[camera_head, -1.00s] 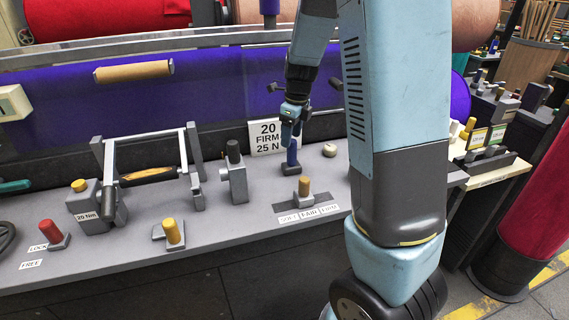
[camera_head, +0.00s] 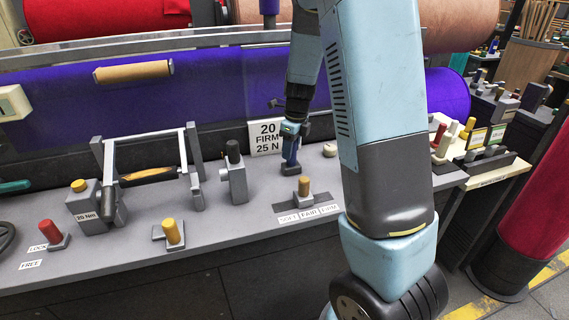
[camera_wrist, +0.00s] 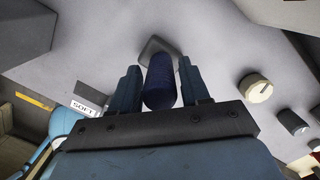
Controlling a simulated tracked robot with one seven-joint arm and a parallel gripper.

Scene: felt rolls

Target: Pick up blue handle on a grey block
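The blue handle (camera_head: 292,161) stands upright on its small grey block (camera_head: 293,181) on the grey bench top. My gripper (camera_head: 291,141) is above it, pointing down, with its fingers around the upper part of the handle. In the wrist view the dark blue handle (camera_wrist: 160,88) lies between the two blue fingers of my gripper (camera_wrist: 160,73), with the grey block (camera_wrist: 157,46) beyond it. A narrow gap seems to show on each side of the handle, so the fingers look open and not pressed on it.
A grey lever unit (camera_head: 235,172) stands left of the handle. A wooden peg (camera_head: 304,187) on a SOFT/FAIR/FIRM strip is in front. A pale round knob (camera_head: 330,150) is to the right. A "20 FIRM 25 N" sign (camera_head: 266,137) stands behind.

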